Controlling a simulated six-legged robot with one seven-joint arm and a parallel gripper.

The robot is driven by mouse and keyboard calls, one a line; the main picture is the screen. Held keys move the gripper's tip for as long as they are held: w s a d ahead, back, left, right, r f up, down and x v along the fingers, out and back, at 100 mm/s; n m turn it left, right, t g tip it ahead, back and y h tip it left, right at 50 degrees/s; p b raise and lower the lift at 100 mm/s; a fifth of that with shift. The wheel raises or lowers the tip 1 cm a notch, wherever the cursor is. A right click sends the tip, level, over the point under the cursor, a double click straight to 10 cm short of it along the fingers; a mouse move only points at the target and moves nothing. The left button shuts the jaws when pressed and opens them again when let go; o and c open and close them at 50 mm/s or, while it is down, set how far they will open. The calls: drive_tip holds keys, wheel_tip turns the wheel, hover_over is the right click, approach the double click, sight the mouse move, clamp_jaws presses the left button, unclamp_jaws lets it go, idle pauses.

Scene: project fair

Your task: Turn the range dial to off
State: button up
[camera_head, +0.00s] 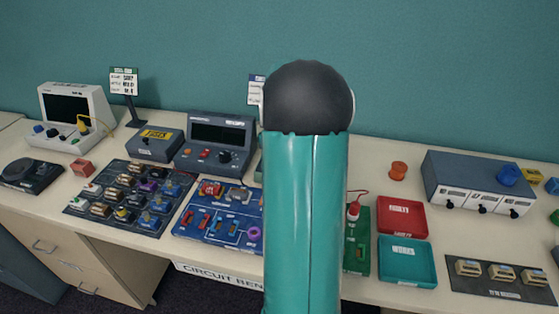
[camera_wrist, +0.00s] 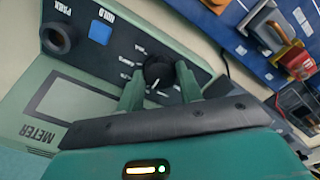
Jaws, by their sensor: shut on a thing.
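The green meter (camera_wrist: 28,118) lies at a slant in the wrist view, with its screen (camera_wrist: 82,100) on the left. Its black range dial (camera_wrist: 159,66) sits on the dark panel. Small white labels ring the dial, too small to read. A white mark shows on the dial's lower side. My gripper (camera_wrist: 160,82) is shut on the dial, one green finger on each side. In the head view my arm hides the gripper and nearly all of the meter.
A blue HOLD button (camera_wrist: 100,32) and a black PEAK knob or socket (camera_wrist: 58,38) sit beside the dial. The blue circuit board (camera_head: 222,226) lies close by. Red (camera_head: 402,232) and teal (camera_head: 407,280) trays and a grey box (camera_head: 470,172) stand to the right.

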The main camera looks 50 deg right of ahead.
drive_tip(key=o, duration=1)
drive_tip(key=shift+r, duration=0.1)
wheel_tip(320, 180, up, 14)
idle(0.5)
